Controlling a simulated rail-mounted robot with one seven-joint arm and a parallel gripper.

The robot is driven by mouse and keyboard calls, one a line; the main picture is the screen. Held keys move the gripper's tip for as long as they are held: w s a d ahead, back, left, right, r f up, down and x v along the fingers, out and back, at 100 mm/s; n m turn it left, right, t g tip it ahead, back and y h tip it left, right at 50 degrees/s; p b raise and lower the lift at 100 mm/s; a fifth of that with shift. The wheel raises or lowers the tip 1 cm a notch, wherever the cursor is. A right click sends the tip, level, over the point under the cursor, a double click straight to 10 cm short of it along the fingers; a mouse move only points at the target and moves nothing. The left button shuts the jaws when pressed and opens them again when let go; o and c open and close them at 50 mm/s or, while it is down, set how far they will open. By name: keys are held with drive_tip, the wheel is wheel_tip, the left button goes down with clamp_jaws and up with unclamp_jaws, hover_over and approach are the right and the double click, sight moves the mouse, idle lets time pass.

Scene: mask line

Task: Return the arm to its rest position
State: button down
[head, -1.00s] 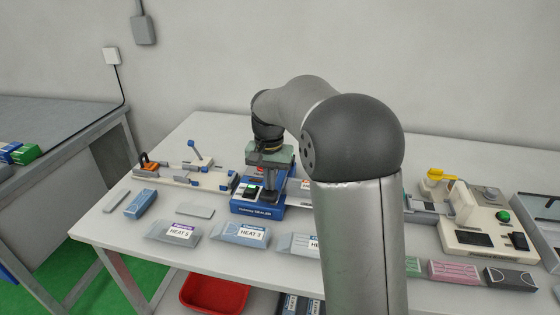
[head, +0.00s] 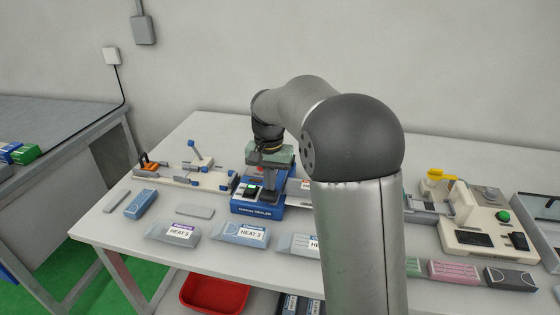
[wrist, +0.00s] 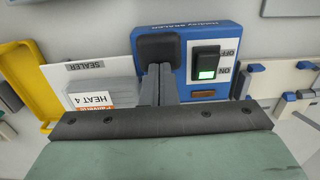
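My gripper (head: 270,157) is over the blue sealer (head: 257,209) in the head view, with the hand pointing down. In the wrist view its two grey fingers (wrist: 158,72) lie close together, with nothing seen between them. Their tips are next to a black pad (wrist: 159,47) on the sealer; I cannot tell whether they touch it. The sealer's switch (wrist: 206,64) shows a green light. A pouch marked HEAT 4 (wrist: 97,99) lies beside the sealer on a white plate. My arm reaches out to the left, bent at the elbow.
Several pouches, among them HEAT 5 (head: 174,231) and HEAT 3 (head: 240,233), line the table's front. A white fixture (head: 188,177) stands left of the sealer, and a cream machine (head: 485,230) at the right. A red bin (head: 214,294) is below. Open air lies above the table.

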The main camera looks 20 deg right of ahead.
idle(0.8)
wheel_tip(320, 180, up, 9)
drive_tip(key=w+p, duration=0.1)
drive_tip(key=p, duration=0.7)
drive_tip(key=shift+d, duration=0.35)
drive_tip(key=shift+w, duration=0.1)
drive_tip(key=shift+r, duration=0.1)
wheel_tip(320, 180, up, 5)
drive_tip(key=p, duration=0.4)
idle(0.5)
drive_tip(key=s+f+n, duration=0.2)
drive_tip(key=s, duration=1.4)
drive_tip(key=s+f+n, duration=0.2)
drive_tip(key=s+n, duration=0.1)
drive_tip(key=s, duration=1.3)
drive_tip(key=shift+f+n+t, duration=0.3)
drive_tip(key=shift+f+t, duration=0.05)
drive_tip(key=shift+t, duration=0.05)
